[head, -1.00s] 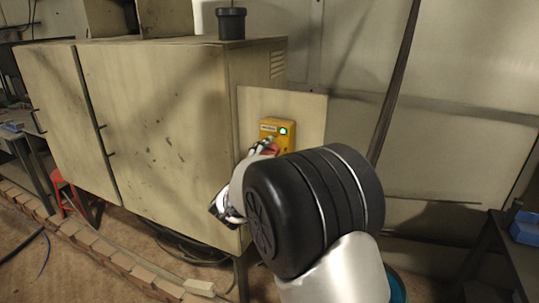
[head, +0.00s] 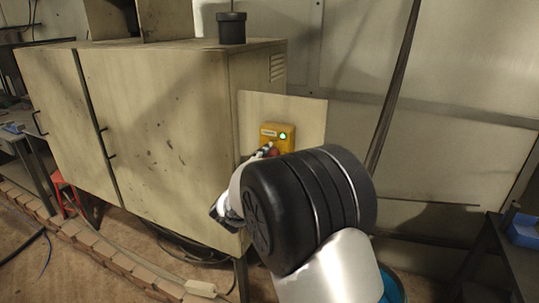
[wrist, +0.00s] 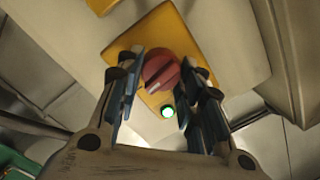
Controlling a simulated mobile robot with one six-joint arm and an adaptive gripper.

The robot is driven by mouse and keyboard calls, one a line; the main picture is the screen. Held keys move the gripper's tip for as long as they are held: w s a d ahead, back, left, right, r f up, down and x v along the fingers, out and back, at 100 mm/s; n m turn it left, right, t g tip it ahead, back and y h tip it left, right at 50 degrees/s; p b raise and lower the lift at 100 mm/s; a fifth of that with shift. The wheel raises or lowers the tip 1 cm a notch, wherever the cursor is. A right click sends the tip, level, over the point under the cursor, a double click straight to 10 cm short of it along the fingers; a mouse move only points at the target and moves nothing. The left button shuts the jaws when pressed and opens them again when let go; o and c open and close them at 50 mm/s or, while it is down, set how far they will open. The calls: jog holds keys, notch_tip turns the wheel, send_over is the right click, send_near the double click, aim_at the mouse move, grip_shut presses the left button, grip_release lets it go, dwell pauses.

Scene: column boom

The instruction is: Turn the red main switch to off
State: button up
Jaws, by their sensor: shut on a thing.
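The red main switch (wrist: 162,72) is a round knob with a raised grip bar on a yellow box. In the wrist view the bar lies slanted and a white mark shows at its lower left end. My gripper (wrist: 165,80) has its fingers on both sides of the knob and is shut on it. In the head view the yellow switch box (head: 283,134) sits on a pale panel, with a lit green lamp (head: 283,136). There the red knob (head: 275,152) is mostly hidden behind my gripper and wrist. The green lamp (wrist: 167,112) also shows in the wrist view.
The pale panel (head: 310,110) is beside a large beige cabinet (head: 160,130). A black pot (head: 231,27) stands on the cabinet. A low brick edging (head: 100,255) and cables run along the floor. A dark table with a blue bin (head: 524,230) stands at the right.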

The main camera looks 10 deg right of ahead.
jog(key=n+p, duration=0.4)
jog(key=p, duration=0.1)
jog(key=shift+r, duration=0.3)
jog(key=n+g+p, duration=0.1)
jog(key=n+p, duration=0.2)
jog(key=p, duration=0.1)
jog(key=shift+a+n, duration=0.15)
jog(key=shift+n, duration=0.25)
jog(key=n+p, duration=0.3)
jog(key=p, duration=0.2)
jog(key=shift+w+n+h, duration=0.1)
jog(key=shift+n+h, duration=0.2)
jog(key=shift+n, duration=0.1)
jog(key=shift+a+f+n+g+p, duration=0.15)
jog(key=shift+n+g+p, duration=0.25)
jog(key=shift+n+p, duration=1.3)
jog(key=o, duration=1.1)
jog(key=shift+c, duration=0.2)
